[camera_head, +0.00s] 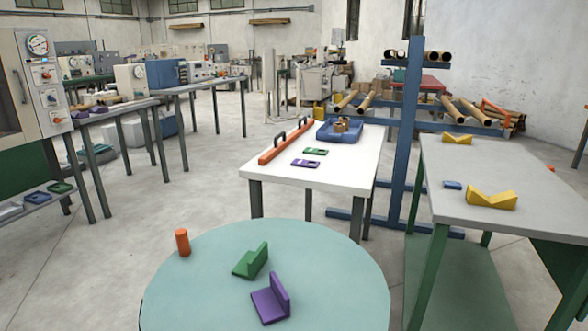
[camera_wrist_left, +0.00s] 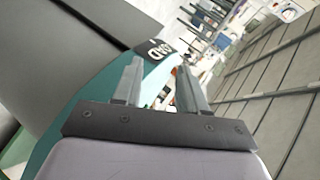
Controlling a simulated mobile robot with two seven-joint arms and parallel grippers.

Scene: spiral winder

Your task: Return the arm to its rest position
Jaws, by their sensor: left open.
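My left gripper (camera_wrist_left: 160,72) shows in the left wrist view. Its two grey fingers stand apart, and no object is seen between them. Neither of my arms shows in the head view, and my right gripper is in neither view. A teal surface (camera_wrist_left: 85,103) lies beyond and to the left of the left fingers in the wrist view. Whether the fingers are close to it I cannot tell.
A round teal table (camera_head: 210,270) carries an orange cylinder (camera_head: 182,242), a green bracket (camera_head: 251,261) and a purple bracket (camera_head: 271,299). Behind stand a white table (camera_head: 335,165) and, right, a grey table (camera_head: 540,160). Open floor (camera_head: 100,250) lies left.

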